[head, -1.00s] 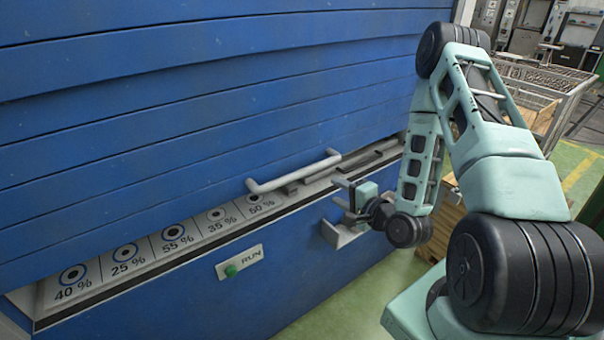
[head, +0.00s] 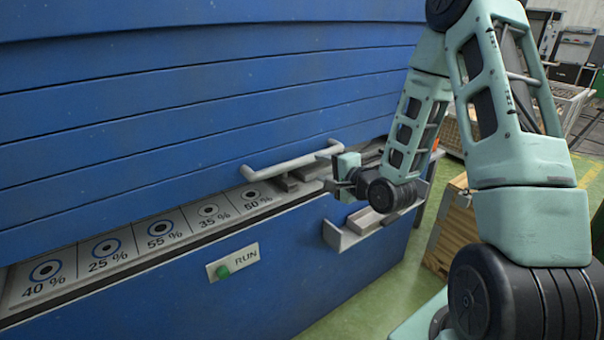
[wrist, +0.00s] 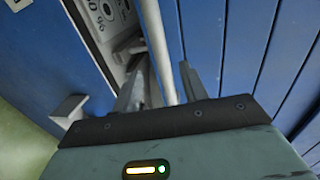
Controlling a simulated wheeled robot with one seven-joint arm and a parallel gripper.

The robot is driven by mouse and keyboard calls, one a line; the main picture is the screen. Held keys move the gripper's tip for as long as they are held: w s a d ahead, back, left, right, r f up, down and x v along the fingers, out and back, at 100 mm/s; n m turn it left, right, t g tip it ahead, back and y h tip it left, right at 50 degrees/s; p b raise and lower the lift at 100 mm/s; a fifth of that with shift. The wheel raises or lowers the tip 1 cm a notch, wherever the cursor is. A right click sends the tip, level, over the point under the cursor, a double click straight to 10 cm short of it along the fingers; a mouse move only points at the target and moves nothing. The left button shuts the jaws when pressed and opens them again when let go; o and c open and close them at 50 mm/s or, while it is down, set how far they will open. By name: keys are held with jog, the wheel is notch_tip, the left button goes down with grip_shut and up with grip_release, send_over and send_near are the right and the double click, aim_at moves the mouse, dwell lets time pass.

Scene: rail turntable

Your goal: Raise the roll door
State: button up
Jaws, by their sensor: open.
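The blue roll door (head: 200,100) hangs low, with a narrow gap under its lower edge showing the marked panel. Its pale grey bar handle (head: 285,163) sits near the bottom edge. My gripper (head: 321,167) is open at the handle's right end. In the wrist view, the door (wrist: 240,50) fills the right side. The handle bar (wrist: 158,40) runs down between the two spread fingers (wrist: 160,82), and neither finger visibly clamps it. Exact contact cannot be told. My gripper body hides the bar's near end.
Below the door is a panel (head: 131,257) with percent-marked round spots. A grey bracket tray (head: 345,238) juts out just under my gripper. A wooden crate (head: 447,225) stands at right.

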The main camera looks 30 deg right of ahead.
aim_at(305, 162)
jog(key=w+b, duration=0.1)
jog(key=w, duration=0.2)
jog(key=w+f, duration=0.1)
jog(key=w, duration=0.2)
jog(key=w+f+b, duration=0.1)
jog(key=w, duration=0.2)
jog(key=shift+w+a+b, duration=0.25)
jog(key=shift+w+b, duration=0.1)
